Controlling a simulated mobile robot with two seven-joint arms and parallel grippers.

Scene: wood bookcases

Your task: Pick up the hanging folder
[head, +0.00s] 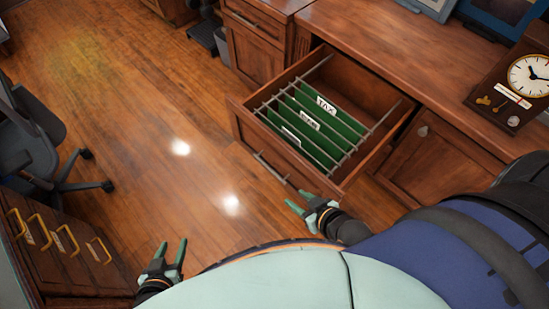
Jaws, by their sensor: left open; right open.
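Several green hanging folders (318,118) with white label tabs hang on thin metal rails inside an open wooden drawer (240,122). The drawer sticks out from the wooden desk on the right. My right gripper (296,203) is open and empty, just in front of the drawer's front panel and nearer to me. My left gripper (172,252) is open and empty, low in the picture over the floor, well apart from the drawer. The lower parts of the folders are hidden inside the drawer.
A clock (528,76) stands on the desktop (400,45) at the right. A grey office chair (35,140) is at the left, and a cabinet with yellow handles (60,250) is at the lower left. The wooden floor (130,120) between is clear.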

